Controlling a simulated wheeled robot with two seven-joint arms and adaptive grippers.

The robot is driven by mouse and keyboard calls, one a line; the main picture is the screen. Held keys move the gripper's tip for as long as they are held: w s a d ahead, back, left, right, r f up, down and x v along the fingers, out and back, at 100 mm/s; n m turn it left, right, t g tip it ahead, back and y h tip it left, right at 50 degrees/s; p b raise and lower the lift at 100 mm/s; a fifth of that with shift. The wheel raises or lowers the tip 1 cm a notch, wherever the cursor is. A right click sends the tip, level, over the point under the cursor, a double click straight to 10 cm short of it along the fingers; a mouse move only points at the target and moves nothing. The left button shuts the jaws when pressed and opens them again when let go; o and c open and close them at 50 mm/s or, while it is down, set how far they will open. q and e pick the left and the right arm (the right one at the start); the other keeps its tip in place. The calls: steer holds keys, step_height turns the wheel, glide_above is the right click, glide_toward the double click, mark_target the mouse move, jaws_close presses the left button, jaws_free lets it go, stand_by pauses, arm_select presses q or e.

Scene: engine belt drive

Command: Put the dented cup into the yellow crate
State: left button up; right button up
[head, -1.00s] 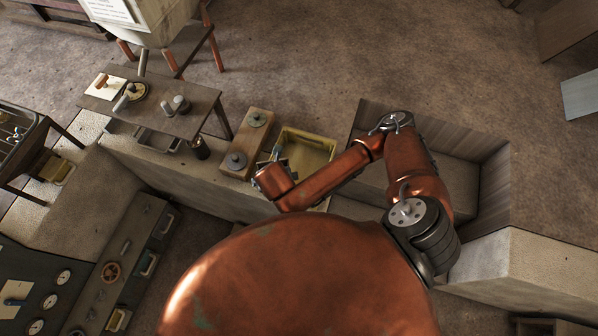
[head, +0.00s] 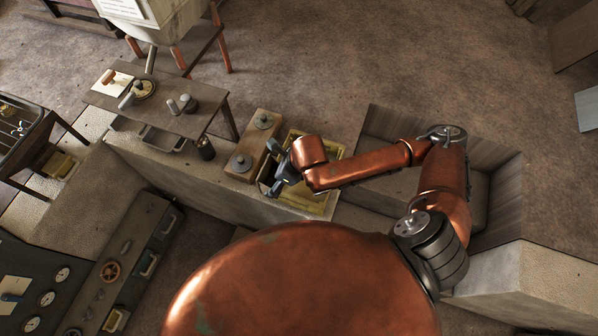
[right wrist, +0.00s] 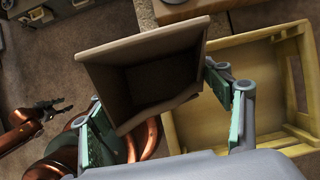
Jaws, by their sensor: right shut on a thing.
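The dented cup (right wrist: 155,75) is a brown, square, tapered vessel with its open mouth toward the right wrist camera and a bent lower rim. My right gripper (right wrist: 155,93) is shut on it, one finger at each side. The yellow crate (right wrist: 255,42) lies beyond, right of the cup, which overlaps its left part in that view. In the head view the crate (head: 315,206) stands on the ledge, partly hidden by my right arm, and the right gripper (head: 275,172) is at its left side. My left gripper (right wrist: 55,107) shows small and empty, fingers apart.
A wooden block (head: 254,148) with two round grey-green pieces stands just left of the crate. A small table (head: 200,118) with several items is further left. A sunken recess (head: 380,200) lies right of the crate, below my right arm.

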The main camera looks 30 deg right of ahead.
steer(key=w+d+f, duration=0.1)
steer(key=d+f, duration=0.1)
steer(key=d, duration=0.1)
steer(key=w+d+f+b, duration=0.1)
steer(key=w+d+f, duration=0.1)
steer(key=d+f, duration=0.1)
steer(key=w+d+f, duration=0.1)
steer(key=d+f, duration=0.1)
steer(key=d, duration=0.1)
steer(key=shift+w+f, duration=0.35)
steer(key=shift+w+d+f, duration=0.1)
steer(key=shift+d+f, duration=0.05)
steer(key=shift+f, duration=0.1)
step_height(320, 180, down, 3)
steer(key=shift+d+f+b, duration=0.15)
steer(key=shift+f+b, duration=0.05)
steer(key=shift+b, duration=0.3)
arm_select(q)
steer(key=shift+s+f, duration=0.25)
steer(key=shift+f, duration=0.3)
steer(key=shift+s+f, duration=0.2)
steer(key=shift+f, duration=0.35)
arm_select(e)
steer(key=o, duration=1.2)
steer(key=shift+o, duration=0.2)
